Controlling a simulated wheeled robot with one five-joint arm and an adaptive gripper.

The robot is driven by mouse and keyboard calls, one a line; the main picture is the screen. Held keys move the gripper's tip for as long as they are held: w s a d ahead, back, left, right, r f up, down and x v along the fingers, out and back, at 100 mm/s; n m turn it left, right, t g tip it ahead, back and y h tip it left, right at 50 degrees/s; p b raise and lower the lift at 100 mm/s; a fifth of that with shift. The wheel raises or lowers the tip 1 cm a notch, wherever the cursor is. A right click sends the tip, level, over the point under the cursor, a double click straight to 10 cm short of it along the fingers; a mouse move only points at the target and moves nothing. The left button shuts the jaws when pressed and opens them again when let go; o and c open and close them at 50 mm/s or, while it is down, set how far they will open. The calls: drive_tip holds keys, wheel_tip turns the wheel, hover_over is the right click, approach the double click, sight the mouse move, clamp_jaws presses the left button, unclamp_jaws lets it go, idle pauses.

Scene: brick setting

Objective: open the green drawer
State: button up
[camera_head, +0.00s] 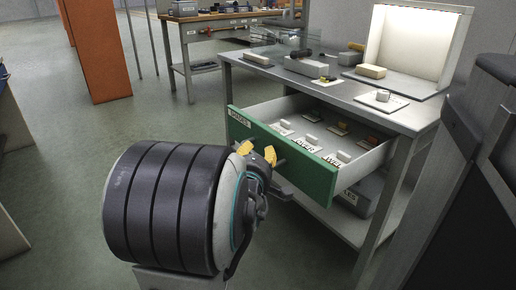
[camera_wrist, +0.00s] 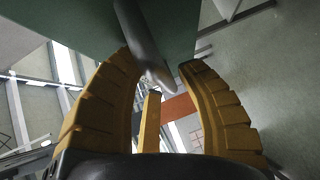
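The green drawer (camera_head: 318,182) is pulled well out of the workbench, and its inside with small labelled pieces shows in the head view. Its green front fills the upper part of the wrist view (camera_wrist: 80,25). A dark grey bar handle (camera_wrist: 147,50) sticks out from that front. My gripper (camera_head: 258,153) is at the drawer front, left of its middle. In the wrist view its yellow fingers (camera_wrist: 160,62) stand apart, with the handle between or just beyond their tips. Firm contact with the handle cannot be made out.
The workbench top (camera_head: 340,90) holds several blocks and a lit white box (camera_head: 412,45). A lower shelf (camera_head: 350,225) carries a grey bin (camera_head: 362,195). An orange cabinet (camera_head: 97,50) and another bench (camera_head: 205,50) stand behind.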

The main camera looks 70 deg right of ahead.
drive_tip(key=shift+d, duration=0.15)
drive_tip(key=shift+c, duration=0.2)
clamp_jaws()
